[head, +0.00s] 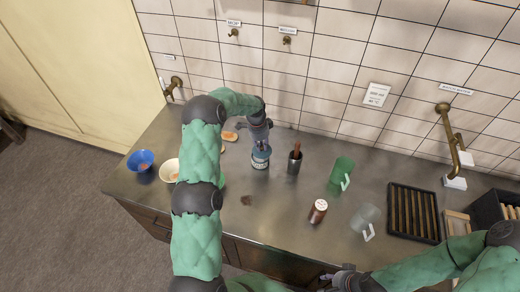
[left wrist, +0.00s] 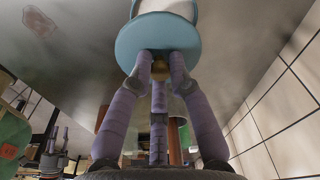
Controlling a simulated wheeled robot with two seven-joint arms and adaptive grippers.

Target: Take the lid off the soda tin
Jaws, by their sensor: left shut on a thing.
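The soda tin (head: 260,160), with a pale label and a bluish top, stands on the metal counter below my left gripper (head: 259,136). In the left wrist view, the purple fingers of the left gripper (left wrist: 160,68) are shut on the small brass-coloured knob of a round light-blue lid (left wrist: 135,40). A pale round part of the tin (left wrist: 175,8) shows just beyond the lid. I cannot tell whether lid and tin touch. My right gripper (head: 345,281) is low by the counter's front edge; its fingers are too unclear to judge.
A dark cup with a brown handle (head: 295,163) stands close right of the tin. A green cup (head: 342,170), a brown jar (head: 318,211), a clear cup (head: 364,217) and a black rack (head: 414,239) are further right. Blue (head: 140,160) and cream (head: 169,171) bowls are left.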

